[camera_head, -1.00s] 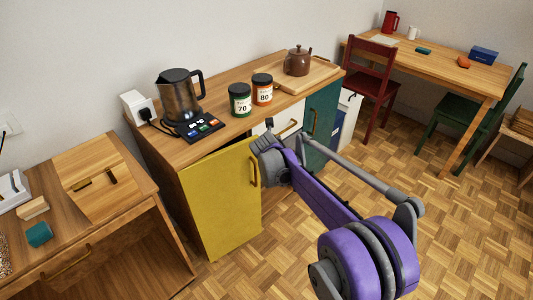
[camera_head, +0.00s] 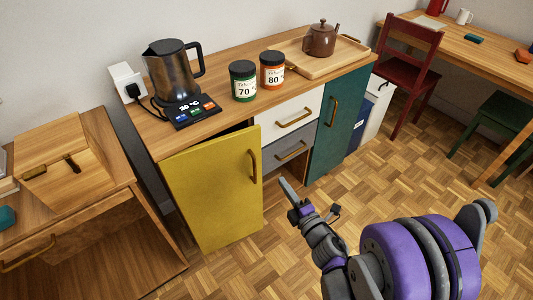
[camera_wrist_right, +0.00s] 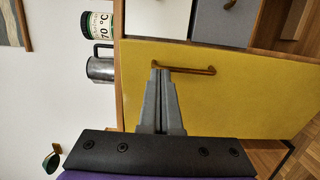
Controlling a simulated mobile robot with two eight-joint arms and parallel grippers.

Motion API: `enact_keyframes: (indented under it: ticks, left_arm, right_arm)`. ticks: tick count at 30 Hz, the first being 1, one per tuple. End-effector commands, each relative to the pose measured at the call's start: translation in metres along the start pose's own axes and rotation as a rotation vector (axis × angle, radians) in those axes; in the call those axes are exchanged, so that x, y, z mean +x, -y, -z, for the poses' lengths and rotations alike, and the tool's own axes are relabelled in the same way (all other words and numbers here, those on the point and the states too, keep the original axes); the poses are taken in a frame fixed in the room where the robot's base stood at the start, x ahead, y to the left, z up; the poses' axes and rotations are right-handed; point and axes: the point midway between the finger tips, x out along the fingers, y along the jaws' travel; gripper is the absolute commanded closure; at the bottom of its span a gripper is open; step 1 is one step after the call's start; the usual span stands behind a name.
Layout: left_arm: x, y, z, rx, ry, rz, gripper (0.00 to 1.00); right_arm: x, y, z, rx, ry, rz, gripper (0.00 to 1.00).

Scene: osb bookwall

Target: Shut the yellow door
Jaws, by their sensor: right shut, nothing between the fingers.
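The yellow door (camera_head: 215,190) is at the left end of the wooden cabinet and stands partly open, with a dark gap above its top edge. Its brass handle (camera_head: 253,167) is upright near the door's right edge. My right gripper (camera_head: 287,187) is shut and empty, to the right of the door and apart from the handle in the head view. In the right wrist view the shut fingers (camera_wrist_right: 161,75) point at the yellow door (camera_wrist_right: 230,90), with their tips close by the handle (camera_wrist_right: 190,71); I cannot tell whether they touch. My left gripper is not in view.
White and grey drawers (camera_head: 290,118) and a teal door (camera_head: 338,120) are right of the yellow door. A kettle (camera_head: 172,75), jars (camera_head: 243,82) and a teapot (camera_head: 320,40) stand on the countertop. Parquet floor (camera_head: 245,265) in front is clear.

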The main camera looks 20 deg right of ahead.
Motion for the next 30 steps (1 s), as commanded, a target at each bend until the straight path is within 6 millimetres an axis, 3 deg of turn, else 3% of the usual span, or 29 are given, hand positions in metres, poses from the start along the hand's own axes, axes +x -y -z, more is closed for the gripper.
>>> enact_keyframes:
  ticks: [5,21,30]
  left_arm:
    - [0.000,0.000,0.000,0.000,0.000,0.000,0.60]
    - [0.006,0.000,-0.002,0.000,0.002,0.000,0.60]
    - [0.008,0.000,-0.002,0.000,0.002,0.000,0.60]
  right_arm:
    - [0.012,-0.001,0.003,0.014,-0.010,-0.004,1.00]
    - [0.118,0.000,0.003,0.012,-0.007,-0.003,1.00]
    - [0.138,-0.001,0.003,0.012,-0.007,-0.004,1.00]
